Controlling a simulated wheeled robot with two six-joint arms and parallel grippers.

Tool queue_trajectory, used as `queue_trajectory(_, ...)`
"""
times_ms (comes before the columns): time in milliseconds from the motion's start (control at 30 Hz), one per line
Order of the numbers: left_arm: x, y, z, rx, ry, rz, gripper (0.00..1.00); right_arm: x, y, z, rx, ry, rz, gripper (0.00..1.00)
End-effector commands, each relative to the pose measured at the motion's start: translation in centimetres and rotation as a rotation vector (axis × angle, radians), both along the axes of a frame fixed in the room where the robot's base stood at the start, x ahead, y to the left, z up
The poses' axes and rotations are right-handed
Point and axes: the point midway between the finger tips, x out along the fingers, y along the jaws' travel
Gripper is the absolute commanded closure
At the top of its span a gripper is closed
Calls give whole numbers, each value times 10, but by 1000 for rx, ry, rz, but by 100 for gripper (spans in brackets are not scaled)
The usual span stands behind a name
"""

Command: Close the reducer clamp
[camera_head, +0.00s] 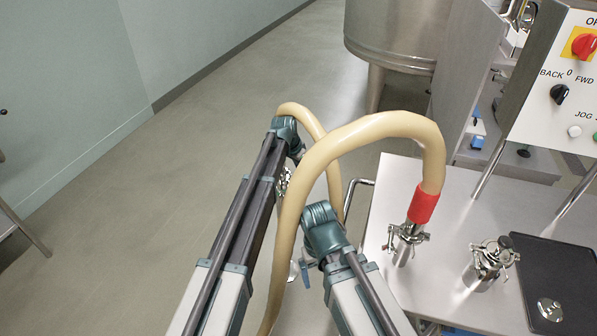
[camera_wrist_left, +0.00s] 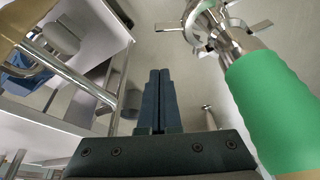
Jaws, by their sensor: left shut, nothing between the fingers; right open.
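Two steel clamped fittings stand on the table: one clamp (camera_head: 404,240) under the red-sleeved end of a tan hose (camera_head: 375,128), another clamp (camera_head: 490,258) to its right. I cannot tell which is the reducer clamp. In the left wrist view, a steel clamp with splayed arms (camera_wrist_left: 212,22) sits at the end of a green sleeve (camera_wrist_left: 272,105). My left gripper (camera_wrist_left: 159,74) is shut and empty, apart from that clamp and left of it. My right gripper (camera_head: 305,271) is open, low beside the table's left edge, partly hidden by my arm.
The steel table (camera_head: 395,185) also bears a black mat (camera_head: 565,275) with a round metal piece (camera_head: 551,309). A control panel (camera_head: 560,85) stands behind it, and a steel vat (camera_head: 395,30) stands farther back. The tan hose arches across my arms. Open floor lies left.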

Motion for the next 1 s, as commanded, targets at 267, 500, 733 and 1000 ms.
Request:
queue_trajectory(267, 11, -10, -46, 0, 0, 0, 100, 0, 0, -46, 0, 0, 0, 5)
queue_trajectory(500, -18, 16, -38, 0, 0, 2, 100, 0, 0, -39, 0, 0, 0, 5)
queue_trajectory(733, -19, 18, -39, 0, 0, 0, 100, 0, 0, -39, 0, 0, 0, 5)
queue_trajectory(1000, -19, 19, -39, 0, 0, -9, 100, 0, 0, -39, 0, 0, 0, 5)
